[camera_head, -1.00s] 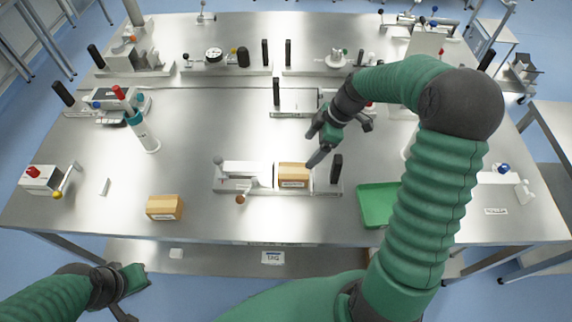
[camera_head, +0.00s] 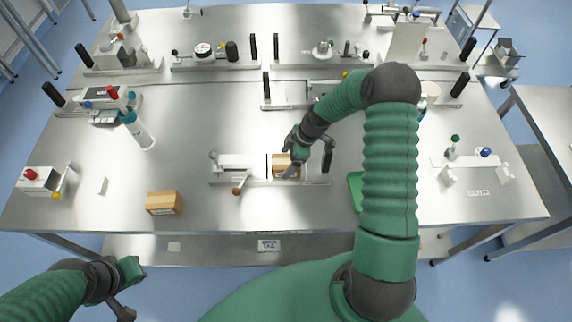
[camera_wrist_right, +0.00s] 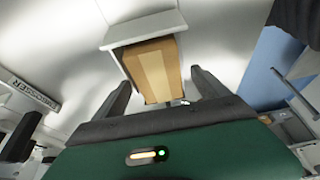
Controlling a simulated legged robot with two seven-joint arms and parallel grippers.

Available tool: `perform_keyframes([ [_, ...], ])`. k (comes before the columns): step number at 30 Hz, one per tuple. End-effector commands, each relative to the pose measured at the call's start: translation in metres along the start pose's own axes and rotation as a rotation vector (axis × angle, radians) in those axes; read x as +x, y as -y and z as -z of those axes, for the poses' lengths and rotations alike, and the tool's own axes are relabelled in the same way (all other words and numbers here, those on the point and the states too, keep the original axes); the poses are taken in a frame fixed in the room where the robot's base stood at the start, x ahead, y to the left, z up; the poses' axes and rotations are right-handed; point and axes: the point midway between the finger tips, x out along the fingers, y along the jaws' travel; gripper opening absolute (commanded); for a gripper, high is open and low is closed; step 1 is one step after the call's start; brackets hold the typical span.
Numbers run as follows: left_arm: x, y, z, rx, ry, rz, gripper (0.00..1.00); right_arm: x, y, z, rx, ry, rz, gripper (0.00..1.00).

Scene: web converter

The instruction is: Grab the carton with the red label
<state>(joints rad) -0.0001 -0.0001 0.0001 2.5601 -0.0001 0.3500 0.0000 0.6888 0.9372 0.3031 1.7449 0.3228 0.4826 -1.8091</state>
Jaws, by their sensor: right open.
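One tan carton (camera_head: 280,168) sits in a metal fixture (camera_head: 222,176) near the middle of the table. It also shows in the right wrist view (camera_wrist_right: 157,68), against a white block. A second tan carton (camera_head: 162,203) stands alone at the front left; its label is too small to read. I cannot make out a red label on either carton. My right gripper (camera_head: 298,167) is open over the fixture's carton and partly covers it. In the wrist view its fingers lie on either side of the carton's near end. My left gripper (camera_head: 128,290) is off the table's front left edge, away from both cartons.
A green tray (camera_head: 355,188) lies right of the fixture, partly behind my right arm. Black upright posts (camera_head: 328,154) and small handles stand around the fixture. The front middle of the table is clear.

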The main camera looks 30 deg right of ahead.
Motion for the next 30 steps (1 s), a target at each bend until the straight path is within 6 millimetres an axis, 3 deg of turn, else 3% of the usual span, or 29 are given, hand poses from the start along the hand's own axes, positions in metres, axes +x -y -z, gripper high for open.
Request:
perform_keyframes([
  [7,0.0022,0.0001,-0.0006,0.0,0.0,0.0,0.0,0.0005,-0.0013,-0.0037,0.001,-0.002,0.0,0.82],
  [22,0.0019,0.0,-0.0004,0.0,0.0,0.0,0.0,0.0006,-0.0008,-0.0028,0.001,0.0,0.0,0.16],
  [30,0.0002,0.0001,0.0,0.0,0.0,0.0,0.0,-0.0009,-0.0013,-0.0028,0.002,-0.002,0.001,0.14],
])
